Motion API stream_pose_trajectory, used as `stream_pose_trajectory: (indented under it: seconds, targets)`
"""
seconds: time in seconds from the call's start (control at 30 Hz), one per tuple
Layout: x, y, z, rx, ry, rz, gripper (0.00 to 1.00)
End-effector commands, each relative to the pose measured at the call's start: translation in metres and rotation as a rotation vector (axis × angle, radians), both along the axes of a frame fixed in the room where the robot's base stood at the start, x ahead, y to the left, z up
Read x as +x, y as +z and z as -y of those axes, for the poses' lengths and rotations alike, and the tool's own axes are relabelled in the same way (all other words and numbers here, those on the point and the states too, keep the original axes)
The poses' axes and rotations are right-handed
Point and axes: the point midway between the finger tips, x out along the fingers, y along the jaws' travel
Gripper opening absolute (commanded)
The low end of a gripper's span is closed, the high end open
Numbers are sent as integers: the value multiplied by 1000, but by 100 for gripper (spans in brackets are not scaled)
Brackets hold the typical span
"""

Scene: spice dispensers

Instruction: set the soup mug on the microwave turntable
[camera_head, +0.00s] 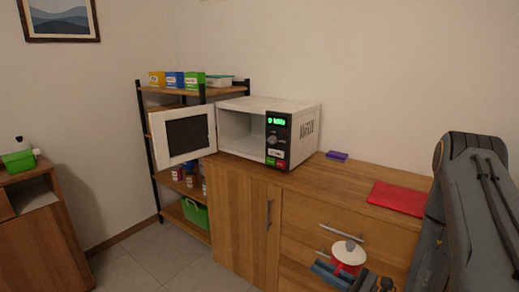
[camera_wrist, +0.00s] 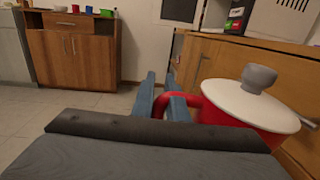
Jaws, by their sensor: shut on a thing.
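The soup mug (camera_head: 346,267) is red, with a white lid and a grey knob. It is upright in front of the wooden cabinet's drawers, and it also shows large at the right of the wrist view (camera_wrist: 250,107). My gripper (camera_wrist: 160,82) is shut on the mug's red handle, with the mug body to the right of the blue-grey fingers. My gripper also shows low in the head view (camera_head: 328,272). The white microwave (camera_head: 268,105) stands on the cabinet with its door (camera_head: 186,137) swung open to the left. Its turntable cannot be made out inside.
The wooden cabinet top (camera_head: 325,172) holds a red cloth or mat (camera_head: 397,198) and a purple sponge-like block (camera_head: 337,156). A dark-framed shelf (camera_head: 158,165) with boxes stands behind the open door. Another wooden cabinet (camera_head: 42,235) is at far left, with clear floor between.

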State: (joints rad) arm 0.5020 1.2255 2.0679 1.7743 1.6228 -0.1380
Motion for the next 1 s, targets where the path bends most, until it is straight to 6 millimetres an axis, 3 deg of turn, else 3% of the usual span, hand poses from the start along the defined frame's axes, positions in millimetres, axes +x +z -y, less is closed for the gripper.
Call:
stream_pose_trajectory:
  seconds: [0.4,1.0]
  targets:
    - [-2,-1,2,-12,-330,-7,0]
    - [-3,-2,5,-21,-360,-7,0]
